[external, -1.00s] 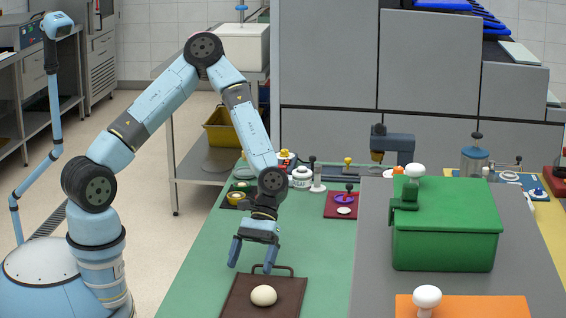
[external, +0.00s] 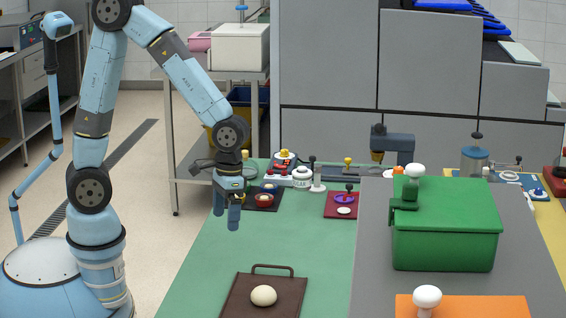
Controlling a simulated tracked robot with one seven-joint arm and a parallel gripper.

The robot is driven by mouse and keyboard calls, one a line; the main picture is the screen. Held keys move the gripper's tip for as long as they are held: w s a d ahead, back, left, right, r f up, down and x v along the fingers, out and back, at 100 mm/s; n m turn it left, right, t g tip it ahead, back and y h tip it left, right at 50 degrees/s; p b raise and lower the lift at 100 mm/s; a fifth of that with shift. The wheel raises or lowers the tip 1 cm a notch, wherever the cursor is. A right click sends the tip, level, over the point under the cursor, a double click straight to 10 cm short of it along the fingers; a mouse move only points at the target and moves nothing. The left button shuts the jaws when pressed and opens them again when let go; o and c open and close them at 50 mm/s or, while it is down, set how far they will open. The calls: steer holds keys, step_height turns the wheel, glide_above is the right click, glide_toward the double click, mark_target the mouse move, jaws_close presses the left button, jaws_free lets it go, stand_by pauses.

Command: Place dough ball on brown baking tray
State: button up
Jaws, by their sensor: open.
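The dough ball (external: 263,295), pale and round, rests on the brown baking tray (external: 290,284) at the front of the green table. The tray has a handle loop at its back edge. My gripper (external: 228,222) is open and empty, fingers pointing down, up and to the left of the tray and well clear of the dough ball. Nothing hides the dough ball.
A green box (external: 445,232) stands on a grey surface to the right, with an orange board (external: 470,306) in front. A dark mat with small bowls (external: 265,200) and a dark red mat (external: 332,208) lie at the back. The green table (external: 300,245) between is clear.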

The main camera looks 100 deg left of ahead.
steer(key=s+a+r+m+t, duration=0.2)
steer(key=s+r+m+t, duration=0.1)
steer(key=s+r, duration=0.6)
steer(key=s+a+r+m+t+y, duration=0.1)
steer(key=s+a+r+m+t, duration=0.1)
steer(key=s+r, duration=0.7)
steer(key=shift+a+r+m+t, duration=0.15)
steer(key=shift+r+m+t, duration=0.65)
steer(key=shift+r, duration=0.55)
